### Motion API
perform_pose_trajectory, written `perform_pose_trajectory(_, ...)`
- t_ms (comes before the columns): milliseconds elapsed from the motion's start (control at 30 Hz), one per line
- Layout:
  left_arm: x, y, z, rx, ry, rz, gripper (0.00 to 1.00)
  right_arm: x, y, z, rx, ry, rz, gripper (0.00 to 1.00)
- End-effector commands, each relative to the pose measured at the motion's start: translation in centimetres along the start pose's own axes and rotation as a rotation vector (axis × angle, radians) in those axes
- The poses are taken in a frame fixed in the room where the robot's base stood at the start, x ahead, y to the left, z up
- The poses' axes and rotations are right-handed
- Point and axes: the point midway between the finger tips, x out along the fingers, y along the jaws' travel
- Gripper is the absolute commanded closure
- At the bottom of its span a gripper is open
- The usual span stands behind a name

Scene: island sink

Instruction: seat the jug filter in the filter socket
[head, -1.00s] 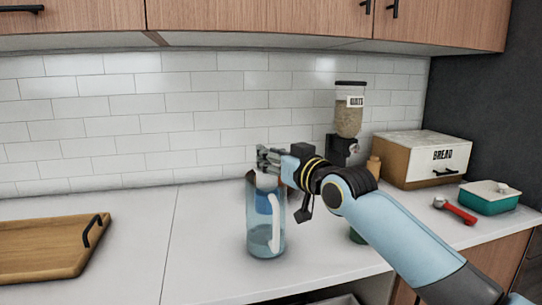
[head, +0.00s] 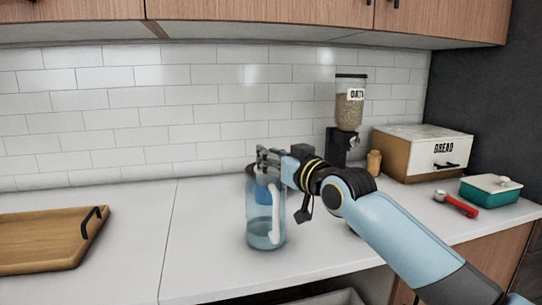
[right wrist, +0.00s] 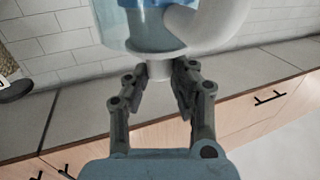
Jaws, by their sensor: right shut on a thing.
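A clear bluish jug (head: 262,236) with a white handle (head: 276,214) stands upright on the counter. A blue insert (head: 262,195) shows inside its upper part; I take it to hold the filter socket, whose opening is hidden. My right gripper (head: 268,156) is over the jug's mouth. In the right wrist view its fingers (right wrist: 159,86) are shut on a pale stem, the jug filter (right wrist: 158,70), at the jug's rim. The filter's far end is hidden, so I cannot tell how deep it sits. My left gripper is not in view.
A wooden tray (head: 30,262) lies at the left. An oats dispenser (head: 349,108), a bread box (head: 436,158), a small brown bottle (head: 374,163), a red scoop (head: 457,206) and a teal dish (head: 489,195) stand to the right.

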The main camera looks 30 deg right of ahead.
Motion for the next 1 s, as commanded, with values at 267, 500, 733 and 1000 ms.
perform_pose_trajectory(267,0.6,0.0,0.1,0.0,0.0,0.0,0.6,0.0,0.0,0.8,0.001,0.0,0.0,1.0)
perform_pose_trajectory(500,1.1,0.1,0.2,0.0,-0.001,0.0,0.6,0.0,0.0,1.4,0.001,0.0,0.0,1.0)
perform_pose_trajectory(733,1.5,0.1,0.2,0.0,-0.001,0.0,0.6,0.0,0.0,2.0,0.001,0.0,0.0,1.0)
perform_pose_trajectory(1000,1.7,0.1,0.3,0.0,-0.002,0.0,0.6,0.0,0.0,2.3,0.001,-0.002,0.0,0.64)
